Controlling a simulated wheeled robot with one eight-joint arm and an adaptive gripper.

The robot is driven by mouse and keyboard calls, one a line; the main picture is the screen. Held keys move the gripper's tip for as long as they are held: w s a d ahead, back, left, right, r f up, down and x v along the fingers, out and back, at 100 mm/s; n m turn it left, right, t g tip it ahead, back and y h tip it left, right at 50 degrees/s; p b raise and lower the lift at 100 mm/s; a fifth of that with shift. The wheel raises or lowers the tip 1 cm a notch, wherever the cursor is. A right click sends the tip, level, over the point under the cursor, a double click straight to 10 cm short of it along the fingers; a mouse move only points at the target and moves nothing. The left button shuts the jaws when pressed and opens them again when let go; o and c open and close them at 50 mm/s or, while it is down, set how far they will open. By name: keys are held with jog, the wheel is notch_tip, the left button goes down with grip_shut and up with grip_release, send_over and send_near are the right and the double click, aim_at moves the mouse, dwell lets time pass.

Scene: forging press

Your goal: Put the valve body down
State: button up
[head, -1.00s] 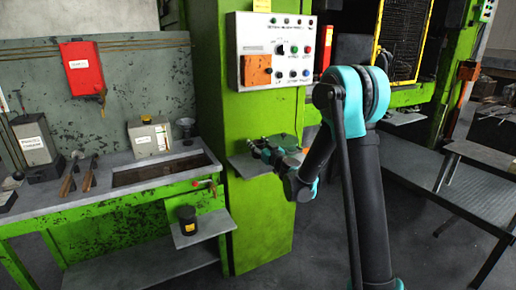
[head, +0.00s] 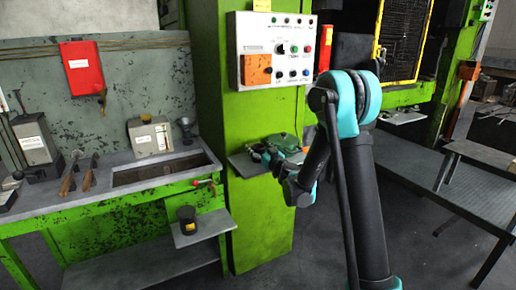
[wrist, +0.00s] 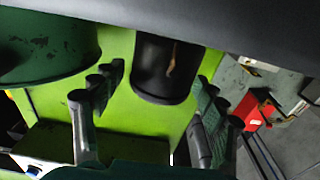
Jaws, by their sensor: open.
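A dark cylinder (wrist: 165,72), which seems to be the valve body, is between the fingers of my gripper (wrist: 158,88) in the wrist view. The fingers are apart, with a gap showing on each side of the cylinder. The wrist view looks upside down, and the cylinder's end meets the grey surface at the top. In the head view my gripper (head: 272,158) is at the small grey shelf (head: 240,161) on the green press column, and it largely hides the cylinder there.
A green rounded object (head: 283,142) is on the same shelf, close beside my gripper; it also shows in the wrist view (wrist: 42,45). A control panel (head: 275,52) hangs above. A workbench (head: 110,195) stands left, with a black can (head: 187,218) on its lower shelf.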

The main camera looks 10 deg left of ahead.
jog(key=shift+r, duration=0.15)
jog(key=v, duration=1.2)
